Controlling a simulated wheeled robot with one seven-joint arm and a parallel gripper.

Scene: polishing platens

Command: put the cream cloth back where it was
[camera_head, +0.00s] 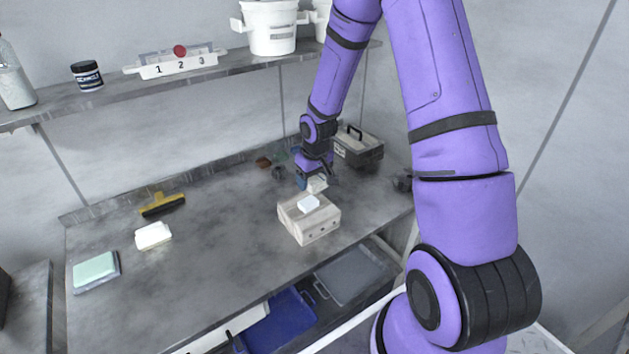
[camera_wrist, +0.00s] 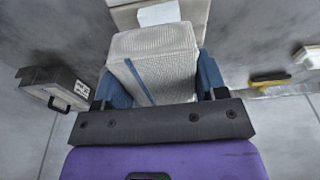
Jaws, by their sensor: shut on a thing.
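My gripper (camera_head: 309,183) is over the back right of the worktop, just behind a pale block. It is shut on a cream folded cloth (camera_head: 318,185), which looks clear of the block. In the wrist view the cream cloth (camera_wrist: 165,48) sits between the two blue fingers of my gripper (camera_wrist: 160,82). It has a woven texture and a blue stripe along it. Its underside is hidden, so I cannot tell whether it touches the worktop.
The pale block (camera_head: 296,221) bears a small white pad (camera_head: 308,203). A grey toolbox (camera_head: 359,150) stands behind right. At left are a white piece (camera_head: 153,237), a green pad on a tray (camera_head: 95,270) and a yellow-black squeegee (camera_head: 162,204). The worktop's middle (camera_head: 215,235) is clear. A shelf (camera_head: 120,95) runs above.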

